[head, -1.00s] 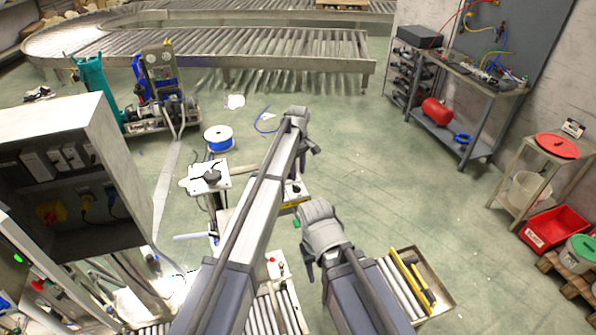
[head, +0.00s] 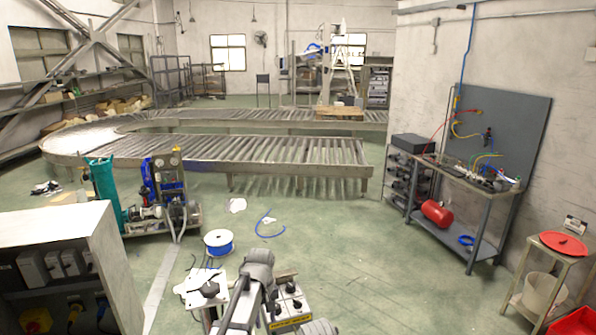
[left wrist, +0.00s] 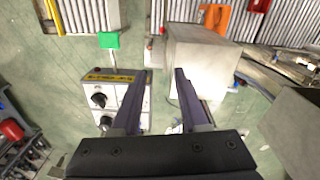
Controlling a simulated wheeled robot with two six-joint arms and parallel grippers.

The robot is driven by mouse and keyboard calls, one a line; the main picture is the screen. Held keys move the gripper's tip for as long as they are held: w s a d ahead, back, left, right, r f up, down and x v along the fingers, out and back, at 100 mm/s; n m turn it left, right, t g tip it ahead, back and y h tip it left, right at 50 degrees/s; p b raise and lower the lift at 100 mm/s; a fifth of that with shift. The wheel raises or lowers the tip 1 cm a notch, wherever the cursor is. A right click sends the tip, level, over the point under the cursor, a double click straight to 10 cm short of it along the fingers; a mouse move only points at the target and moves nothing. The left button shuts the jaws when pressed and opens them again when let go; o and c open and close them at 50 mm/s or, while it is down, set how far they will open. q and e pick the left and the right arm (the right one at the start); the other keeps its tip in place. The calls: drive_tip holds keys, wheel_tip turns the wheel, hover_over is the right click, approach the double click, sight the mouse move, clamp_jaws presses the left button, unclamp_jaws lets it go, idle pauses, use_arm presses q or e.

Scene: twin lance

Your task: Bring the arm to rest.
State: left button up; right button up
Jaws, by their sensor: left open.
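My left arm (head: 245,290) reaches up from the bottom middle of the head view. Its grey joint stands near a box with black knobs and a yellow label (head: 288,308). In the left wrist view my left gripper (left wrist: 164,72) shows two dark fingers, apart, with nothing between them. The knob box (left wrist: 108,95) lies to the left of the fingers and a pale grey block (left wrist: 203,62) to the right. Only a small grey piece of my right arm (head: 318,328) shows at the bottom edge; I see no right gripper.
A grey cabinet (head: 75,225) stands at the left. A workbench (head: 465,182) and a stool with a red lid (head: 563,244) are at the right.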

use_arm(q)
drive_tip(key=s+a+m, duration=0.3)
drive_tip(key=s+a, duration=0.1)
drive_tip(key=s, duration=0.6)
drive_tip(key=s+a+m, duration=0.2)
drive_tip(key=s+a, duration=0.1)
drive_tip(key=s, duration=0.7)
drive_tip(key=s+d+f+m+b, duration=0.1)
drive_tip(key=d+f+b, duration=0.2)
drive_tip(key=f+b, duration=0.5)
drive_tip(key=s+d+f+m+b, duration=0.1)
drive_tip(key=d+f+b, duration=0.3)
drive_tip(key=f+b, duration=0.4)
drive_tip(key=s+d+f+m+y+b, duration=0.1)
drive_tip(key=s+d+f+m+b, duration=0.1)
drive_tip(key=f+b, duration=0.6)
drive_tip(key=shift+s+d+g, duration=0.15)
drive_tip(key=shift+d+g, duration=0.15)
drive_tip(key=shift+d, duration=0.55)
drive_tip(key=shift+f, duration=0.1)
